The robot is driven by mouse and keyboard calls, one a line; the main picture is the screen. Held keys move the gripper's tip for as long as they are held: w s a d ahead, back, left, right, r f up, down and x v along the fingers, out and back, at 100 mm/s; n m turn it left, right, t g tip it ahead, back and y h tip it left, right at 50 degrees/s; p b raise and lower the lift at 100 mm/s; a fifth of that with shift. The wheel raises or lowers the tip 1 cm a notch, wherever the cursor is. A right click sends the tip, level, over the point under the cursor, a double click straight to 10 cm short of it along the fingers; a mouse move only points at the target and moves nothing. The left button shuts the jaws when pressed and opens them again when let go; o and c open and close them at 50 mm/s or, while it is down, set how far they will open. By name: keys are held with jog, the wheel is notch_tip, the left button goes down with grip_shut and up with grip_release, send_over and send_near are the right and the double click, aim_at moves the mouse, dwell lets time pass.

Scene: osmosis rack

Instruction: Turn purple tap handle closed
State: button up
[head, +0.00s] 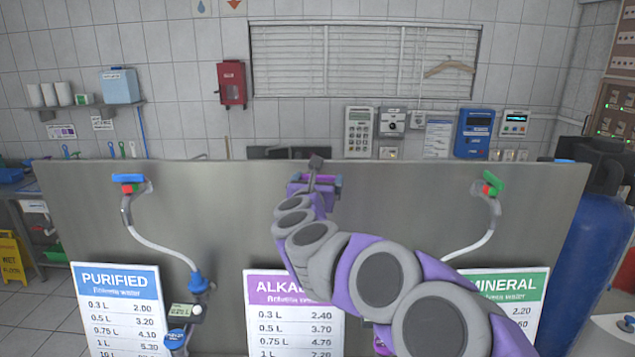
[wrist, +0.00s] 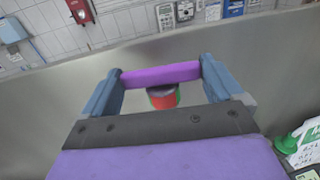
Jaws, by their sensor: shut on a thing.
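The purple tap handle (wrist: 160,74) shows in the wrist view as a bar lying crosswise between my two blue-grey fingers. Its ends touch the inner sides of the fingers. My gripper (wrist: 160,70) is shut on it. Just below the handle is the tap body (wrist: 163,98), with red and green on it, partly hidden by my gripper's dark edge. In the head view my gripper (head: 314,184) is at the top middle of the steel panel (head: 400,190), above the ALKALINE sign (head: 262,310). There my arm and gripper mostly hide the handle and tap.
The blue-handled tap (head: 128,179) is at the panel's left, above the PURIFIED sign (head: 118,300). The green-handled tap (head: 491,184) is at the right, above the MINERAL sign (head: 515,290). A blue tank (head: 585,240) stands at the right edge.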

jog(key=shift+c, duration=0.5)
jog(key=shift+f+n+y+b, duration=0.25)
jog(key=shift+y+b, duration=0.25)
jog(key=shift+b, duration=0.5)
jog(key=shift+d+r+n+y+b, duration=0.1)
jog(key=shift+n+y+b, duration=0.65)
jog(key=shift+y+b, duration=0.4)
jog(key=o, duration=0.7)
jog(key=shift+s, duration=0.1)
jog(key=s, duration=1.7)
jog(key=shift+b, duration=0.35)
